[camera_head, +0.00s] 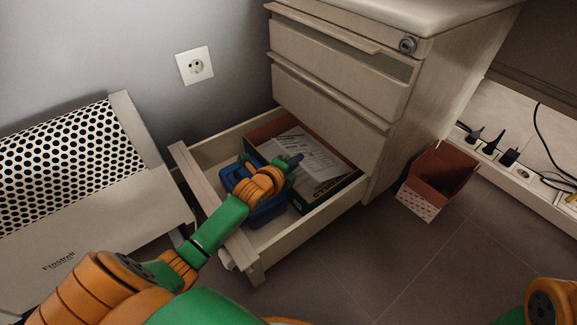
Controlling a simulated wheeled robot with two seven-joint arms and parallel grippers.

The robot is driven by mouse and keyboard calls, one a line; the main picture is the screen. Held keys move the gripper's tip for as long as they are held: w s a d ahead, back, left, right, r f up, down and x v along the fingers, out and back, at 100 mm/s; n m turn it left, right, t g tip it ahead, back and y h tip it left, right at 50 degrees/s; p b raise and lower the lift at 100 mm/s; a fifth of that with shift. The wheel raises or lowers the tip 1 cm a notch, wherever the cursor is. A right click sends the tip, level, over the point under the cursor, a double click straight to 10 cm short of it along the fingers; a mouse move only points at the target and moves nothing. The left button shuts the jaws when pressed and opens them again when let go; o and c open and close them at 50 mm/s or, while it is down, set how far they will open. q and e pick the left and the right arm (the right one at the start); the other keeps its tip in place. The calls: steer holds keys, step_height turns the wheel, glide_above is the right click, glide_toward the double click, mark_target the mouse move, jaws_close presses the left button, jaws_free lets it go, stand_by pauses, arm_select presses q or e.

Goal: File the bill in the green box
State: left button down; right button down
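A box (326,194) with a reddish-brown inside and a dark, greenish lettered side sits in the open bottom drawer. A printed white paper sheet (316,156), which looks like the bill, lies in the box. My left gripper (296,160) reaches over the drawer from the left, its tip at the left part of the sheet. I cannot tell whether its fingers touch or grip the paper. My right arm shows only at the bottom right corner; its gripper is out of view.
The drawer (290,237) extends from a beige cabinet (330,95). A blue object (268,210) lies in it beside the box, partly hidden by my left arm. A perforated heater (75,190) stands left. An open brown carton (440,180) stands on the floor right. Front floor is clear.

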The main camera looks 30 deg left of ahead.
arm_select(q)
steer(key=shift+w+d+f, duration=0.1)
steer(key=shift+w+f, duration=0.25)
steer(key=c, duration=1)
jaws_free()
steer(key=shift+o, duration=0.2)
